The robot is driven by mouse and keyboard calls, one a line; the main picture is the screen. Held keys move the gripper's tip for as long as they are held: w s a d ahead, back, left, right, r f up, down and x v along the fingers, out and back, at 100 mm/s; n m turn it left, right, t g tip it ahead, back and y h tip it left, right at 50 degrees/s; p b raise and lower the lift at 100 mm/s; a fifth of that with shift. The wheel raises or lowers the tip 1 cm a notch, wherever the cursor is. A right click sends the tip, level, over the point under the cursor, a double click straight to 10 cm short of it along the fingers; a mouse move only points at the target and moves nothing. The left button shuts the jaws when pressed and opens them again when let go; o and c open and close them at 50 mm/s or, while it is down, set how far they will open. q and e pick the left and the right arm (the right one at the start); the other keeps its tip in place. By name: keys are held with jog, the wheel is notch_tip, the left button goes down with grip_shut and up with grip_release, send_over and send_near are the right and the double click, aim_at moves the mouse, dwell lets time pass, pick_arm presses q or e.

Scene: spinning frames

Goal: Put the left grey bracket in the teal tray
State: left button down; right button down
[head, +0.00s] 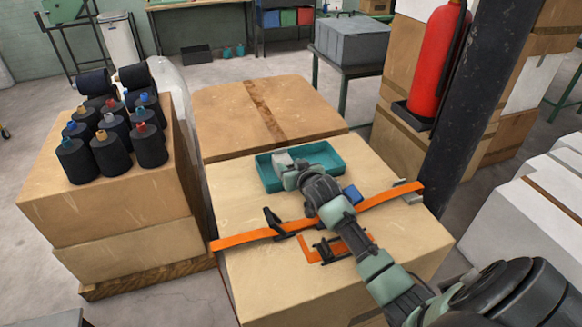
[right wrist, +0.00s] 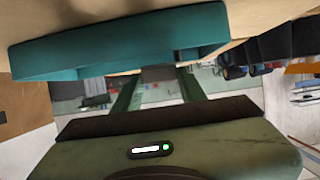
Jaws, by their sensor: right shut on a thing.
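The teal tray (head: 326,160) lies on a cardboard box top, and its wall also shows close up in the right wrist view (right wrist: 120,45). My right gripper (head: 289,167) is over the left part of the tray, shut on a light grey piece that looks like the left grey bracket (head: 282,158). The gripper hides part of that piece, and I cannot tell whether it touches the tray floor. Another grey bracket (head: 412,198) lies at the right edge of the box, by the strap end. My left gripper is not in view.
An orange strap (head: 240,241) with a black buckle (head: 273,221) crosses the box top. A blue block (head: 352,194) sits beside my arm. An orange corner mark (head: 310,251) with a black part lies in front. Dark thread cones (head: 108,150) stand on the left box.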

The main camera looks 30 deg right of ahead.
jog(key=shift+f, duration=0.15)
jog(key=c, duration=0.8)
grip_release()
jog(key=shift+f, duration=0.1)
jog(key=shift+r, duration=0.2)
jog(key=v, duration=1.2)
